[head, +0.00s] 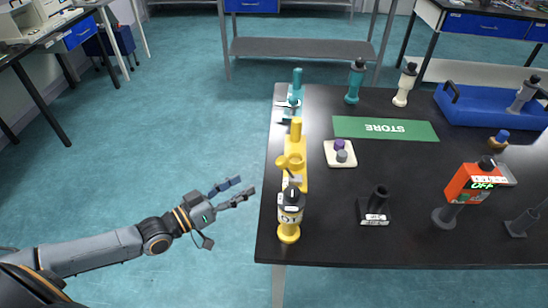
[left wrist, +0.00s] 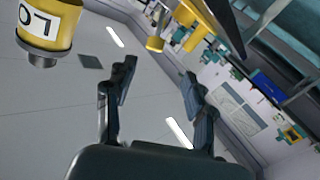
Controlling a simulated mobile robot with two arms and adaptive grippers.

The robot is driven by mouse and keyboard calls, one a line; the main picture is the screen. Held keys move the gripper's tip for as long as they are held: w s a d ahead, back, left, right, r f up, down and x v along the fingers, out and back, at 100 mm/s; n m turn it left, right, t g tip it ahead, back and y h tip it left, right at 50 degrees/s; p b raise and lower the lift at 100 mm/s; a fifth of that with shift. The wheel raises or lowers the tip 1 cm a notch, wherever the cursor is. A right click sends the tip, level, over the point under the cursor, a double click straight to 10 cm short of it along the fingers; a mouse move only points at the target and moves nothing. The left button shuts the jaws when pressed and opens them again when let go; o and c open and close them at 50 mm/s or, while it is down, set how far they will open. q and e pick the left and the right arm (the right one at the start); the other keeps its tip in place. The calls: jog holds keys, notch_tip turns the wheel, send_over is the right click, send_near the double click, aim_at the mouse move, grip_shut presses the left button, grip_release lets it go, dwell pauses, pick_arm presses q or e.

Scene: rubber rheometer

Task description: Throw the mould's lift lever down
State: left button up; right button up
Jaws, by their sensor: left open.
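My left gripper (head: 246,185) is open and empty, left of the table's left edge and apart from everything on it. Its two spread fingers also show in the left wrist view (left wrist: 160,70). A yellow fixture (head: 303,180) with a post and round cups stands along the table's left edge, to the right of the gripper. A yellow canister (head: 290,232) with a black top and pale label stands in front of it. A teal fixture (head: 292,113) is behind. I cannot tell which part is the mould's lift lever. My right gripper is out of view.
The black table (head: 420,250) also holds a green STORE mat (head: 385,129), a pale pad (head: 334,160), a black labelled holder (head: 376,210), an orange unit reading OFF (head: 468,184) and a blue tray (head: 480,116). Floor left of the table is clear.

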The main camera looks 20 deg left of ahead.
aim_at(277, 164)
pick_arm(q)
jog(key=x, duration=0.9)
jog(key=r+x, duration=0.1)
jog(key=x, duration=0.3)
jog(key=shift+w+d+r+p, duration=0.1)
jog(key=shift+w+d+p, duration=0.15)
jog(key=shift+d+p, duration=0.2)
grip_shut()
